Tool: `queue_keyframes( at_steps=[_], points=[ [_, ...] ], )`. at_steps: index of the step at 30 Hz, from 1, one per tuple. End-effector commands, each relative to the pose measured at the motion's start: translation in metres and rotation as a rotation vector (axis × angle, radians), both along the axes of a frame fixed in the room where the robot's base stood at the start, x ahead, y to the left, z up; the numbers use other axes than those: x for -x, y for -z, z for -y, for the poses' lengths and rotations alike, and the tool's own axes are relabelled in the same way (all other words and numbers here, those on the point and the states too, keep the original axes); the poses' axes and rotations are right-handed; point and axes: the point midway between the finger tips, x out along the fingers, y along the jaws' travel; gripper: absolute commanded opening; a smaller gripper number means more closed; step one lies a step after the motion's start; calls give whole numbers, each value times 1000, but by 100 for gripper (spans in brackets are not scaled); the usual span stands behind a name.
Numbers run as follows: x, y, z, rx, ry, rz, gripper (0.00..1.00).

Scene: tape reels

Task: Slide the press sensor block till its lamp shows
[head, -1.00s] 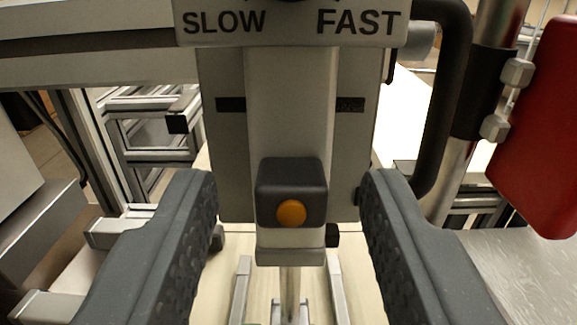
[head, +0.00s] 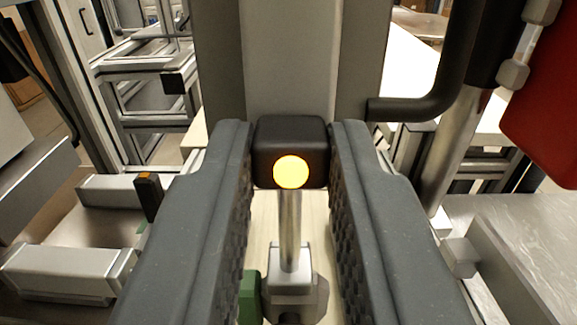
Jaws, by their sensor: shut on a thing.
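The press sensor block (head: 264,136) is a small dark block at the middle of the head view, on the lower end of the grey upright rail (head: 290,60). Its round lamp (head: 291,172) on the front face glows bright yellow. My gripper (head: 290,150) is shut on the block, with one ribbed dark finger against each side. A metal rod (head: 290,230) runs down below the block to a grey fitting (head: 292,285).
A black curved pipe (head: 450,85) and a red panel (head: 550,110) stand close on the right. Metal frames (head: 140,85) are at the left back. A grey block with a dark orange-topped piece (head: 148,195) is at lower left. A green part (head: 249,297) sits low by the rod.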

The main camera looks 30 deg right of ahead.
Motion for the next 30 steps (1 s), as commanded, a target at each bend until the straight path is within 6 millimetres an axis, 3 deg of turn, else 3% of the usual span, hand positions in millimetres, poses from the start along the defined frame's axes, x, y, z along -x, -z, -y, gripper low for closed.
queue_keyframes(
  at_steps=[6, 7, 9, 20, 30],
  points=[
    [0, 1, -1, -1, -2, -3, 0],
    [0, 1, -1, -2, -2, -4, 25],
    [0, 1, -1, -1, -2, -3, 42],
    [2, 0, -1, -2, -1, -2, 42],
    [35, 0, -18, -2, -2, -2, 42]
  ],
)
